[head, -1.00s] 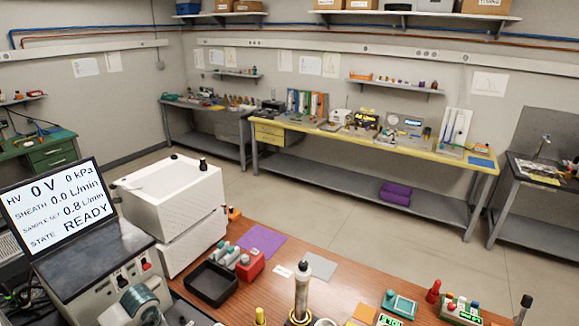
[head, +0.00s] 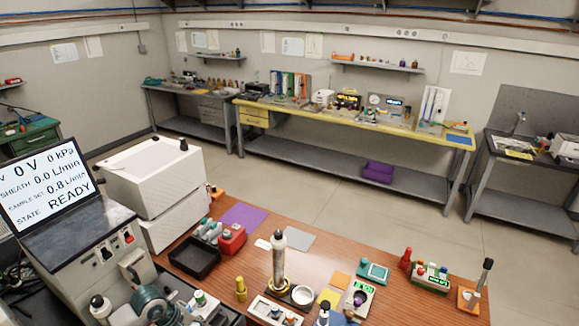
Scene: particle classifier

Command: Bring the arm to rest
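Neither of my arms nor my grippers can be made out in the head view. The wooden table (head: 335,262) lies in front of me along the bottom of the view. A metal column with a pale top (head: 279,258) stands upright on it. A screen (head: 45,185) at the left reads 0 V, 0 kPa, sheath 0.0 L/min, sample set 0.8 L/min, state READY.
A black tray (head: 195,258), a red block (head: 231,240) and a purple mat (head: 243,216) lie on the table. A green-and-white rack (head: 430,280) is at the right. Open floor separates the table from the yellow bench (head: 350,119).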

